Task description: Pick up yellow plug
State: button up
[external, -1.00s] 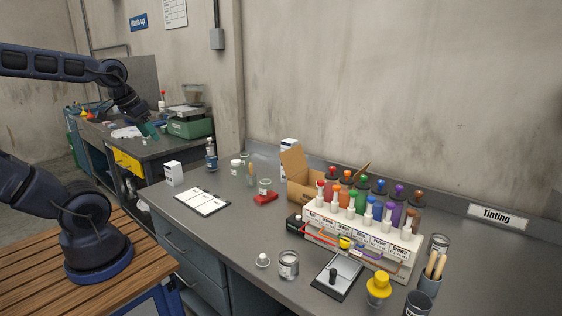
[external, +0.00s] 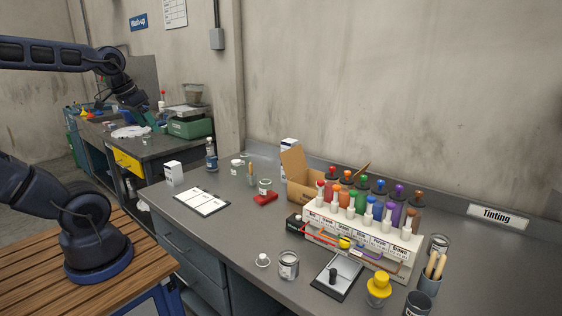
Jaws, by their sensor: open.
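A yellow plug (external: 379,281), a stopper with a knob on top, sits on a small clear jar at the front right of the grey bench. A smaller yellow piece (external: 345,242) shows at the front of the white rack; its shape is too small to tell. My gripper (external: 151,122), with teal fingers, is at the far left by the back bench, far from both yellow things. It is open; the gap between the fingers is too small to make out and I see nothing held.
The white rack (external: 355,240) holds several coloured bottles, with coloured stoppers behind. A cup with wooden sticks (external: 430,284), a dark cup (external: 417,304) and a black-and-white pad (external: 336,277) crowd the yellow plug. A grey can (external: 288,265) stands left. Bench space left of it is clearer.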

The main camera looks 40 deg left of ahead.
jog(key=w+d+r+m+h, duration=0.1)
jog(key=w+d+r+m, duration=0.15)
jog(key=w+d, duration=0.35)
jog(key=w+d+r+m, duration=0.1)
jog(key=w+d+r, duration=0.3)
jog(key=w+d, duration=0.2)
jog(key=w+d+r+m+h, duration=0.15)
jog(key=w+d, duration=0.25)
jog(key=d, duration=0.5)
jog(key=w+d+m, duration=0.2)
jog(key=w+d, duration=0.2)
jog(key=d, duration=0.5)
jog(key=m+g+h, duration=0.2)
jog(key=m+h, duration=0.2)
jog(key=m, duration=0.3)
send_over(379, 287)
jog(key=s+a, duration=0.2)
jog(key=a, duration=0.4)
notch_tip(379, 287, down, 34)
jog(key=shift+n, duration=0.3)
jog(key=x, duration=0.5)
jog(key=shift+w, duration=0.2)
jog(key=shift+y, duration=0.25)
jog(key=shift+w+x, duration=0.2)
jog(key=shift+x, duration=2.65)
jog(key=shift+d+r, duration=0.15)
jog(key=shift+d, duration=0.05)
